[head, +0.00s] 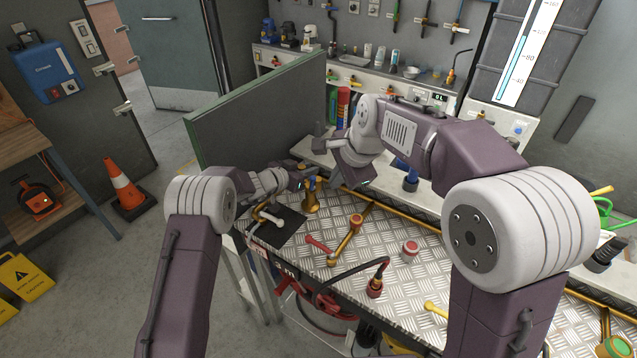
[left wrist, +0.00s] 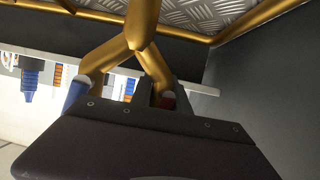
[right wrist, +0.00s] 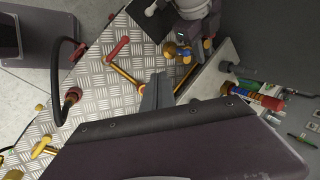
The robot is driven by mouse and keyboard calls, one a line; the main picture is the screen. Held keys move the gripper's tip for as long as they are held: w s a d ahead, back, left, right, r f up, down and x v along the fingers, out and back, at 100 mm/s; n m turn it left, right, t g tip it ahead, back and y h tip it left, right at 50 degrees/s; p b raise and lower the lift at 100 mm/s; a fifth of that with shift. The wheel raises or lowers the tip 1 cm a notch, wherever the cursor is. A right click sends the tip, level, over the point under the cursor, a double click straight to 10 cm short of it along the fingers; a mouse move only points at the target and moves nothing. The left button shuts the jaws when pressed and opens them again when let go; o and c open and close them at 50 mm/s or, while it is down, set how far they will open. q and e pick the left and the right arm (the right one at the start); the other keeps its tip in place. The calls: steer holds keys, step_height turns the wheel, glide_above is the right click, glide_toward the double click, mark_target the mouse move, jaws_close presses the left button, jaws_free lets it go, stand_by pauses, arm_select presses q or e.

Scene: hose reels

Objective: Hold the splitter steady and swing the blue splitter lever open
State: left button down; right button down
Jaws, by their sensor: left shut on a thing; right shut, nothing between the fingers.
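The brass Y-shaped splitter (head: 311,203) stands at the far left part of the bench. In the left wrist view its two branches (left wrist: 138,28) fork toward the camera. The blue lever (left wrist: 76,94) is on the left branch; a red part (left wrist: 168,101) shows by the other branch. My left gripper (head: 309,178) is shut on the splitter, its fingers (left wrist: 157,92) around the branch with the red part. My right gripper (head: 340,152) is shut and empty, above and right of the splitter. In the right wrist view its fingers (right wrist: 158,92) are together, apart from the splitter (right wrist: 171,49).
A brass pipe (head: 349,237) with a red handle (head: 318,245) lies on the tread-plate bench (head: 335,275). A black hose with a red-and-brass end (head: 376,283) and a red cap (head: 411,248) are nearer. A green-edged panel (head: 258,120) stands behind my left arm.

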mark_target(313, 177)
steer(key=w+a+f, duration=0.3)
steer(key=w+f, duration=0.4)
steer(key=f, duration=0.1)
steer(key=shift+w+a, duration=0.15)
steer(key=shift+a, duration=0.25)
arm_select(q)
steer(key=shift+d, duration=0.15)
arm_select(e)
steer(key=shift+w+a+r, duration=0.2)
steer(key=shift+w+a, duration=0.15)
steer(key=shift+w, duration=0.15)
steer(key=shift+w+a+r, duration=0.2)
steer(key=shift+w+a, duration=0.1)
steer(key=shift+w, duration=0.15)
arm_select(q)
steer(key=shift+s+d, duration=0.1)
steer(key=shift+d, duration=0.05)
arm_select(e)
steer(key=shift+r, duration=0.95)
arm_select(q)
steer(key=shift+a, duration=0.25)
arm_select(e)
steer(key=s+f+v, duration=0.1)
steer(key=s+v, duration=0.1)
steer(key=v, duration=0.9)
steer(key=shift+s+d, duration=0.15)
steer(key=shift+d, duration=0.3)
